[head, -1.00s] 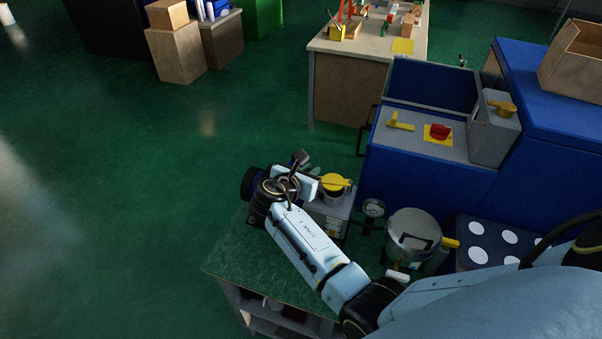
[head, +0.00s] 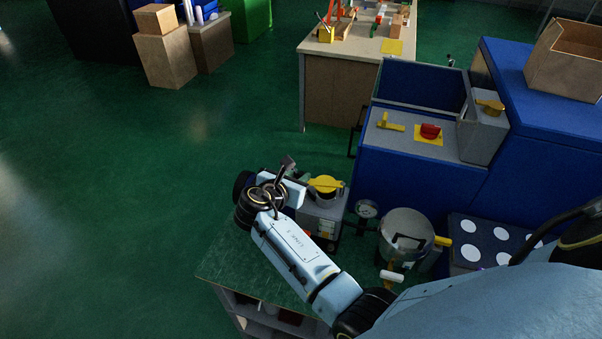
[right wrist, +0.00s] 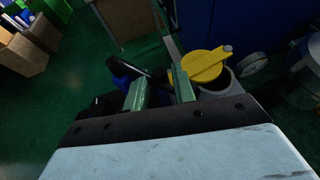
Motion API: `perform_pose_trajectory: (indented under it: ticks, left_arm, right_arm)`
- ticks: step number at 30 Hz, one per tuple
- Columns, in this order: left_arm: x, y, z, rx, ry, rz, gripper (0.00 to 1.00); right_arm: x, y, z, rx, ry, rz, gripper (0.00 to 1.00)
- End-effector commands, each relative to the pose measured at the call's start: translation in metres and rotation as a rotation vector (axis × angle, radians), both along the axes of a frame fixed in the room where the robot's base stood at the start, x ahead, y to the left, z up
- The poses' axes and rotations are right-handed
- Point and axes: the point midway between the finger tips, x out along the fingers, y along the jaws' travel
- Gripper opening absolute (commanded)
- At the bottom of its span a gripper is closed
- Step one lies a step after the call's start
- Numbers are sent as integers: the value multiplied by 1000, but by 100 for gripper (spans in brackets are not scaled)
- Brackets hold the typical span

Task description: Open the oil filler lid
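The yellow oil filler lid (head: 325,183) is on a round grey neck on a small grey machine (head: 320,215) on the green bench. It also shows in the right wrist view (right wrist: 203,66), with a tab at its upper right and the grey neck under it. I cannot tell whether it sits flush. My right gripper (head: 286,165) is just left of the lid in the head view. In the right wrist view its two green fingers (right wrist: 160,80) are apart with nothing between them, the right finger close to the lid's left edge. Contact is unclear. My left gripper is not in view.
A pressure gauge (head: 366,208) and a metal pot (head: 406,236) stand right of the machine. A blue cabinet with a grey top (head: 420,141) rises behind. The bench's left part (head: 235,258) is clear, with open floor beyond.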

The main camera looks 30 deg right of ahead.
Motion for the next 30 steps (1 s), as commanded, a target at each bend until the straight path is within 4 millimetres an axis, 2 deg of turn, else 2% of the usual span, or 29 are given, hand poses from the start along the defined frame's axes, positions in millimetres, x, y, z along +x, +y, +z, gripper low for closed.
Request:
perform_pose_trajectory:
  ticks: [6, 13, 18, 26, 27, 30]
  left_arm:
    - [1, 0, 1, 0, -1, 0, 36]
    - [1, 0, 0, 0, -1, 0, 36]
    - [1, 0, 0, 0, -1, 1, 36]
    - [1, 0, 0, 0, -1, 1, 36]
    - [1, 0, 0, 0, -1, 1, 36]
    - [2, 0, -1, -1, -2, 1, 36]
  right_arm:
    - [-25, 42, 19, 4, 1, 1, 26]
    - [-44, 74, 35, 3, 2, 0, 26]
    - [-51, 85, 40, 1, 2, -1, 26]
    - [-52, 86, 41, 0, 2, -1, 26]
    - [-52, 86, 41, 0, 2, -1, 25]
    - [-53, 85, 35, 16, -3, -3, 12]
